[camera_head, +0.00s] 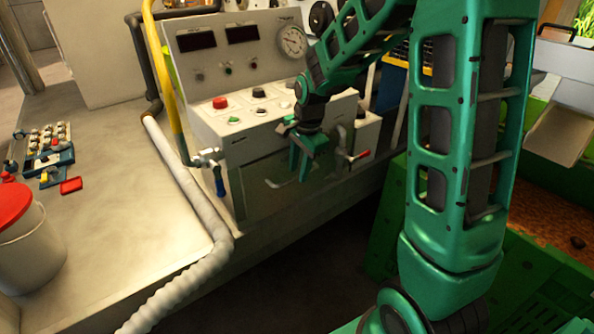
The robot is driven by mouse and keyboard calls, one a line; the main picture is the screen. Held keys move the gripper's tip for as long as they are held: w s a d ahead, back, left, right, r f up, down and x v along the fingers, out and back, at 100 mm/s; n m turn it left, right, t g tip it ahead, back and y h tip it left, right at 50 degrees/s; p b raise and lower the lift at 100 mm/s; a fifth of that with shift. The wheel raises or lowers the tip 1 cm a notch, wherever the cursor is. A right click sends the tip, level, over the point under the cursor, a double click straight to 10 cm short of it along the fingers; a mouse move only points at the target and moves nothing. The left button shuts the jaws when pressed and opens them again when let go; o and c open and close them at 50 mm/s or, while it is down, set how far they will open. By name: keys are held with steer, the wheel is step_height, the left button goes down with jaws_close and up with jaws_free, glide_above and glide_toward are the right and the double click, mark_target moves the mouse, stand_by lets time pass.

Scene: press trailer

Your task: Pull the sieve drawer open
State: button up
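The press cabinet has a pale front panel (262,172) below its control box, which looks like the sieve drawer front. A small light bar on it, apparently the handle (279,183), shows just left of my fingers. The panel looks flush with the cabinet. My green gripper (299,172) hangs with its fingers pointing down in front of the panel's right part. Its fingers hide some of the panel. I cannot tell whether they touch the bar or how far apart they are.
A red-handled valve (358,156) sits right of my gripper, and a blue-handled tap (219,180) sits to the left. A control box (235,120) with buttons is above. A pale hose (188,185) runs along the counter edge. A green crate (545,270) stands at right.

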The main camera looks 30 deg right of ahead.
steer(key=shift+f, duration=0.4)
steer(key=shift+c, duration=0.2)
jaws_close()
